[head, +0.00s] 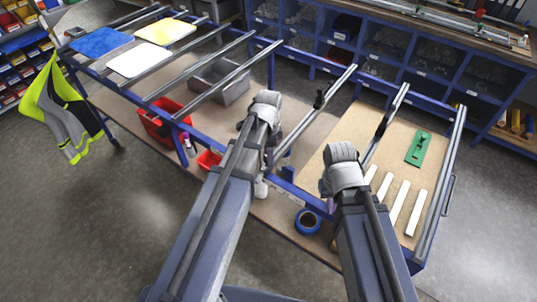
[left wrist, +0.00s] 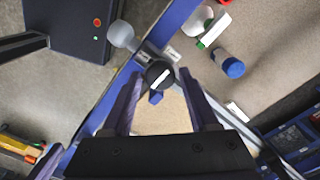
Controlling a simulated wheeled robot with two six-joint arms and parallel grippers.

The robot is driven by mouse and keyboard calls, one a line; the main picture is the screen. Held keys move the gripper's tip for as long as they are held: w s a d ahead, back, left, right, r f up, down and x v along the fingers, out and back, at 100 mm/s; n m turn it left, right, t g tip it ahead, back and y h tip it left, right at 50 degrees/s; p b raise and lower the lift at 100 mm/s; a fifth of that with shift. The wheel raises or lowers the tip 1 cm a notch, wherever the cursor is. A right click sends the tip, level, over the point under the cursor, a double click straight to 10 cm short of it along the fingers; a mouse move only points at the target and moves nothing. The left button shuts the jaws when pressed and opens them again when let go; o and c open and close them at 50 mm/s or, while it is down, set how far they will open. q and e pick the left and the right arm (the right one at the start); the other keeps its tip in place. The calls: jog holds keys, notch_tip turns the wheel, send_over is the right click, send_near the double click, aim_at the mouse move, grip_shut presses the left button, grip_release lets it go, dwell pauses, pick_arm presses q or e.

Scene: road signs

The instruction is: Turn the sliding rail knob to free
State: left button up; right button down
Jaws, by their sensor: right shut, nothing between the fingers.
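A round black knob (left wrist: 159,75) with a white bar mark sits at the blue frame edge in the left wrist view. The bar is slanted, its right end higher. My left gripper (left wrist: 161,76) is open, with its fingertips on either side of the knob and small gaps seeming to remain. A small pale label (left wrist: 172,53) lies beside the knob, too small to read. In the head view my left arm hides this knob. My right gripper (head: 330,203) is shut and empty, mostly hidden behind its wrist.
Sloping grey rails (head: 395,115) cross the blue-framed table. A green plate (head: 418,148) and white strips (head: 397,205) lie on the right board. A blue tape roll (head: 307,221) and red bins (head: 160,122) are nearby.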

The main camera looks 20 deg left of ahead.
pick_arm(q)
grip_shut()
jog(key=shift+n, duration=0.3)
jog(key=n, duration=0.8)
jog(key=shift+n, duration=0.3)
jog(key=n, duration=0.8)
jog(key=shift+n, duration=0.5)
dwell(0.3)
